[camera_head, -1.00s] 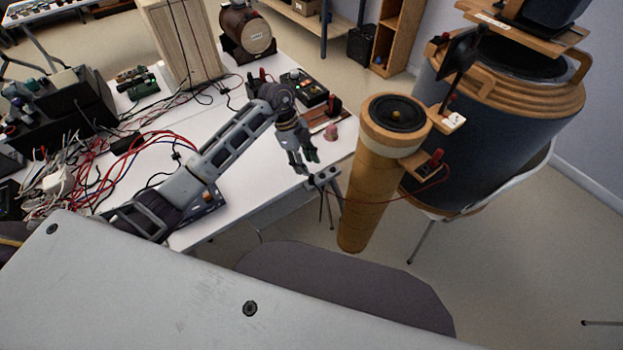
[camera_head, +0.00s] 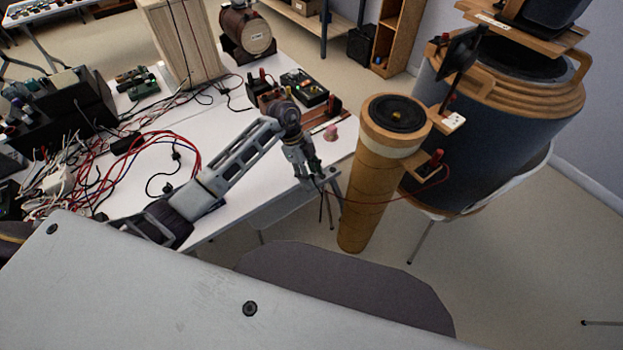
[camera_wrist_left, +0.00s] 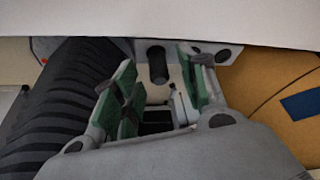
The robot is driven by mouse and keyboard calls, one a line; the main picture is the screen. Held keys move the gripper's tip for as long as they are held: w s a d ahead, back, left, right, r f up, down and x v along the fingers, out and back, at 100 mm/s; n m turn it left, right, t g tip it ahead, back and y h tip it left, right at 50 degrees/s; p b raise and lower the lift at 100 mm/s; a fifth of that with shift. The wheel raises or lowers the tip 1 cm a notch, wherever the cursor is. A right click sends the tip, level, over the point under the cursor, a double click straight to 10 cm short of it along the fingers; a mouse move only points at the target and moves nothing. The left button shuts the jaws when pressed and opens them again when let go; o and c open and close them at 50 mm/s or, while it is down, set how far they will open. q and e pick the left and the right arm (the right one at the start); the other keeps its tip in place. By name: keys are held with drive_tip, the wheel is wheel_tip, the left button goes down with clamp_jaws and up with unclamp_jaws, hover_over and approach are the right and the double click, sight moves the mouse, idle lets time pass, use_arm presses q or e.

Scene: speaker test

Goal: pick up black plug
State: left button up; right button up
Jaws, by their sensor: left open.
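My left gripper (camera_head: 309,172) is open at the near right edge of the white table, pointing down. In the wrist view its green-padded fingers (camera_wrist_left: 158,82) stand apart. A short black cylinder (camera_wrist_left: 157,63), which looks like the black plug, shows between them at a pale bracket. I cannot tell whether a finger touches it. In the head view the gripper hides this spot. My right gripper is not in view.
A tan tube speaker (camera_head: 372,195) stands on the floor just right of the gripper, with a red wire (camera_head: 400,199) running from it. Tangled cables (camera_head: 85,165) and black boxes fill the table's left. The white tabletop (camera_head: 225,130) has clear room mid-table.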

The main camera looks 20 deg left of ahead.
use_arm(q)
drive_tip(key=shift+d+f, duration=0.2)
drive_tip(key=shift+f, duration=0.35)
clamp_jaws()
